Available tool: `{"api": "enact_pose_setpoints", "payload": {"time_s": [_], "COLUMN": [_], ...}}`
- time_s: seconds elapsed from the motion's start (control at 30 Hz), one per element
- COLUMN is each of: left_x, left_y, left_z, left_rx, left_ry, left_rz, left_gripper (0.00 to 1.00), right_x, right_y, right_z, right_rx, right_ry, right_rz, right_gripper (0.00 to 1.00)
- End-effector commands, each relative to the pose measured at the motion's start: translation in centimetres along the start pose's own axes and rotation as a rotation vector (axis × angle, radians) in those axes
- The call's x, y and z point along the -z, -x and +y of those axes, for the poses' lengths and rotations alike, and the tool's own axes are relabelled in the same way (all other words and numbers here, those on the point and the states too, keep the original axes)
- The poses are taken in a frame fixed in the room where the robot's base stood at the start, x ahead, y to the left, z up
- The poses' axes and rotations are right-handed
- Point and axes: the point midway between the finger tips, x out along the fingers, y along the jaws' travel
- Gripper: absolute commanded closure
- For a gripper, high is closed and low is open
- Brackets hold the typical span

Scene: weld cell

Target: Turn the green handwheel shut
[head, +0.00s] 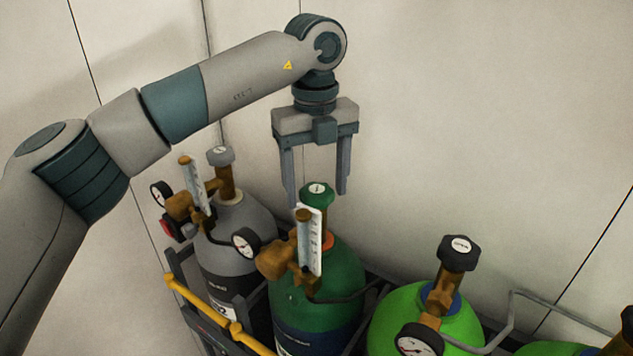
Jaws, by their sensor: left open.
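The green handwheel (317,192) sits on top of the valve of the dark green gas cylinder (340,275). My left gripper (317,199) points straight down with its jaws apart and nothing held. In the picture its two fingers hang to the left and right of the handwheel, with the tips near its height. I cannot tell whether the fingers are around the wheel or behind it; no contact shows. A brass regulator with a white flow tube (309,240) stands in front of the valve and hides part of it. My right gripper is not in view.
A grey cylinder (240,225) with a grey handwheel (221,155) and gauges stands left. A bright green cylinder (395,305) with a black handwheel (459,252) stands right. A rack with a yellow bar (200,305) runs in front. Pale wall panels are behind.

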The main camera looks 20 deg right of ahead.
Motion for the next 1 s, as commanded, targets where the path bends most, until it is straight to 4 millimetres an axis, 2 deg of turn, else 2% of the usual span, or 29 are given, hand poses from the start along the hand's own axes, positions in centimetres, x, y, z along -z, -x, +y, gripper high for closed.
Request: {"api": "enact_pose_setpoints", "payload": {"time_s": [0.03, 0.07, 0.2, 0.23, 0.67, 1.0], "left_x": [0.0, 0.0, 0.0, 0.0, -0.1, -0.1], "left_y": [0.0, 0.0, 0.0, 0.0, -0.1, -0.2], "left_z": [0.0, 0.0, 0.0, 0.0, 0.0, 0.0], "left_rx": [0.000, 0.000, 0.000, 0.000, 0.001, 0.001], "left_ry": [0.000, 0.000, 0.000, 0.000, -0.049, -0.249], "left_rz": [0.000, 0.000, 0.000, 0.000, 0.000, 0.000], "left_gripper": [0.35, 0.40, 0.73, 0.76, 0.76, 0.76], "right_x": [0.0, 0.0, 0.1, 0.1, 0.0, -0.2], "right_y": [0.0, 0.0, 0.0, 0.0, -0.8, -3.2], "right_z": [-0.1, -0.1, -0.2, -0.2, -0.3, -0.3], "right_rx": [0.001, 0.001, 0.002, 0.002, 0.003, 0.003], "right_ry": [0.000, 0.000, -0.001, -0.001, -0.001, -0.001], "right_rz": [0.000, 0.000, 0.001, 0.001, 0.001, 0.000], "right_gripper": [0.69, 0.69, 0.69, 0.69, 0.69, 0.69]}}
